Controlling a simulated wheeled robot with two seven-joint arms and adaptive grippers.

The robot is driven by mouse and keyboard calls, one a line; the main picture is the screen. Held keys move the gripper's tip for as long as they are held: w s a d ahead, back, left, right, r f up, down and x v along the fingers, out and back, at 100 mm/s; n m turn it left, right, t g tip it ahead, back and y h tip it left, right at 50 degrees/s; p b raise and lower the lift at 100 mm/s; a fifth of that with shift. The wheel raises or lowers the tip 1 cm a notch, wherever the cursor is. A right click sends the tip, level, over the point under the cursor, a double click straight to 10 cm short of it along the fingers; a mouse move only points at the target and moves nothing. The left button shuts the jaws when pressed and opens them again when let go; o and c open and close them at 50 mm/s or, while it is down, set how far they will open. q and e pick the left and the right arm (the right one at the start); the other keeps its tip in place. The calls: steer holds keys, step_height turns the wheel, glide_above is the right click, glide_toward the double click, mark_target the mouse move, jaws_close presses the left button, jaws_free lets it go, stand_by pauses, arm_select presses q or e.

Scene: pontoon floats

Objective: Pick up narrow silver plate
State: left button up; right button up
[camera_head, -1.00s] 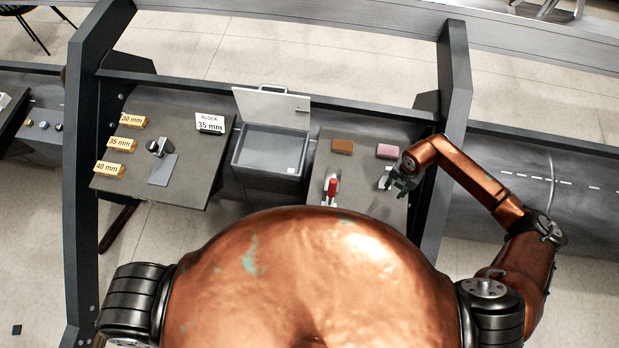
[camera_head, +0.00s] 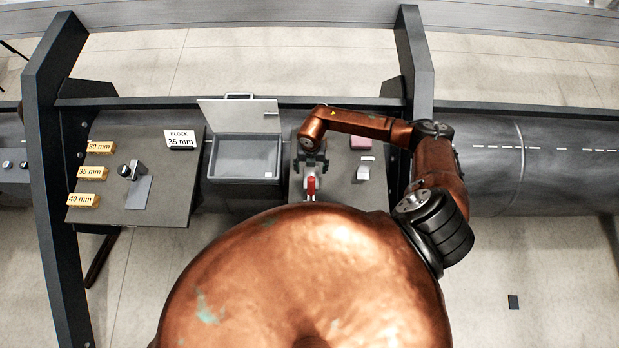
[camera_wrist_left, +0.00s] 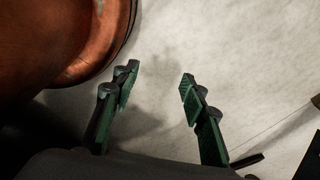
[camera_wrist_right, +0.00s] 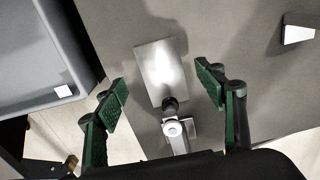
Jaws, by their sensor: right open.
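A bright silver rectangular plate (camera_wrist_right: 161,72) lies on the grey right panel, between and beyond my fingertips in the right wrist view. A small fixture with a dark knob (camera_wrist_right: 170,104) adjoins its lower end; I cannot tell if they are joined. My right gripper (camera_wrist_right: 166,84) is open, its green-padded fingers either side of the plate, seemingly above the panel. In the head view my right gripper (camera_head: 313,162) hides most of the plate. My left gripper (camera_wrist_left: 157,84) is open and empty over pale floor.
A red handle (camera_head: 311,187) stands just in front of my right gripper. A grey open-lidded bin (camera_head: 244,182) is to its left, a pink block (camera_head: 365,158) to its right. The left panel (camera_head: 95,216) carries yellow size blocks (camera_head: 86,200), a 35 mm sign (camera_head: 183,140) and a grey-blue plate (camera_head: 138,192).

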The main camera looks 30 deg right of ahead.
mark_target(311, 172)
steer(key=shift+d+f, duration=0.1)
steer(key=shift+f, duration=1.9)
steer(key=shift+c, duration=0.5)
steer(key=c, duration=1.4)
steer(key=shift+o, duration=0.2)
steer(key=shift+w+r, duration=0.1)
steer(key=shift+r, duration=0.05)
